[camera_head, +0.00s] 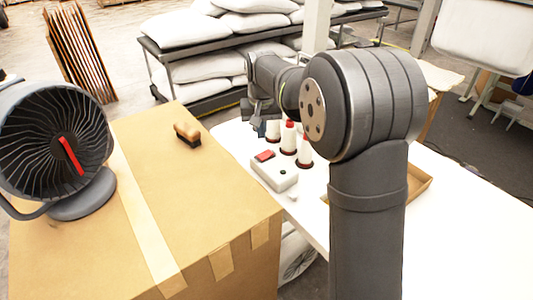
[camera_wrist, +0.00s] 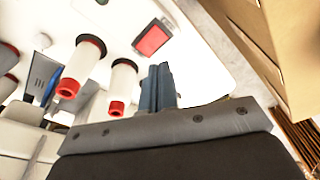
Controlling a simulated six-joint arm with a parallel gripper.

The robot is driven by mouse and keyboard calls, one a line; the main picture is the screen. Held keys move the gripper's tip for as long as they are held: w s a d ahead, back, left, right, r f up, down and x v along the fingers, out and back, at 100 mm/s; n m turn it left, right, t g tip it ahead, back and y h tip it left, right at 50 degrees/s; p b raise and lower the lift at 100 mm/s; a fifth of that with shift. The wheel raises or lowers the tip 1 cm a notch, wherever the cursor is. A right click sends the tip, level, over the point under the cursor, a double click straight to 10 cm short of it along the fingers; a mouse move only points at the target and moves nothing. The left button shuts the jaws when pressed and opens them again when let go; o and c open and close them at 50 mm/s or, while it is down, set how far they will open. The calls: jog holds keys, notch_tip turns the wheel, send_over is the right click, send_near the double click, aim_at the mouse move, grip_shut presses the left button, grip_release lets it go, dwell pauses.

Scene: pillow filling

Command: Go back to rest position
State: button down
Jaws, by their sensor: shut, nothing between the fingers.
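My gripper (camera_head: 260,128) is at the far side of the white table (camera_head: 455,215), beside the white bottles, partly hidden by my arm in the head view. In the wrist view its two fingers (camera_wrist: 157,88) are together, with nothing seen between them. They point toward the table top, close to a white bottle with a red tip (camera_wrist: 122,85). I cannot tell whether they touch it. My arm stretches away from the head camera over the table.
Several red-tipped bottles (camera_head: 289,138) and a white box with a red switch (camera_head: 274,172) stand on the table. Left is a large cardboard box (camera_head: 200,190) with a fan (camera_head: 60,140) and a brush (camera_head: 187,135). A rack of pillows (camera_head: 190,30) stands behind.

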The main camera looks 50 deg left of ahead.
aim_at(261, 156)
jog(key=shift+f, duration=0.1)
notch_tip(261, 156, down, 7)
jog(key=shift+r, duration=0.1)
dwell(0.3)
jog(key=shift+r, duration=0.15)
notch_tip(261, 156, up, 6)
jog(key=shift+r, duration=0.1)
notch_tip(261, 156, down, 6)
jog(key=shift+f, duration=0.25)
notch_tip(261, 156, up, 9)
jog(key=w+d+r+t+y, duration=0.1)
jog(key=w+d+r+t, duration=0.1)
jog(key=w+d, duration=0.8)
jog(key=w+d+r+m+t+y, duration=0.1)
jog(key=w+d+r+t+y, duration=0.1)
jog(key=w+d, duration=0.8)
jog(key=shift+w+d+r+m+t, duration=0.3)
jog(key=shift+w+r+t, duration=0.05)
jog(key=shift+w+t, duration=0.2)
